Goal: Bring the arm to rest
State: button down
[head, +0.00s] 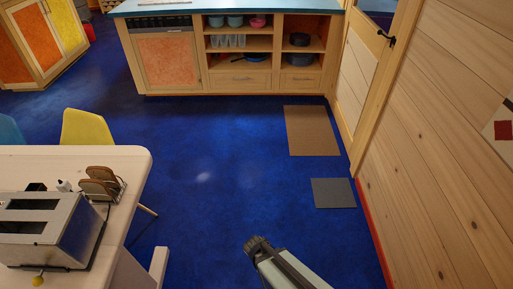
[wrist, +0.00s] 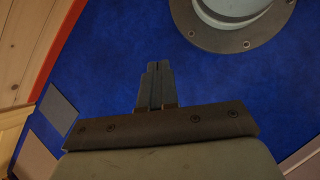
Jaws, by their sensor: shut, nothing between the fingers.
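My gripper shows in the wrist view (wrist: 154,88), its two dark fingers pressed together and empty. Blue floor lies behind the fingers. In the head view, part of my arm reaches up from the bottom edge, over the blue floor; the fingers cannot be made out there. Nothing touches the gripper in the wrist view.
A white table (head: 128,170) with a metal toaster (head: 50,228) and a small rack (head: 100,185) stands at the left, beside a yellow chair (head: 88,127). A wooden counter (head: 165,62) stands at the back. A plank wall (head: 440,150) bounds the right. Brown (head: 312,130) and grey (head: 333,193) mats lie on open floor.

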jog(key=s+d+f+m+g+y, duration=0.3)
jog(key=s+d+f+m+y, duration=0.2)
jog(key=s+d+m, duration=0.3)
jog(key=shift+s+m+g+y, duration=0.4)
jog(key=shift+s+m, duration=0.4)
jog(key=shift+s, duration=0.25)
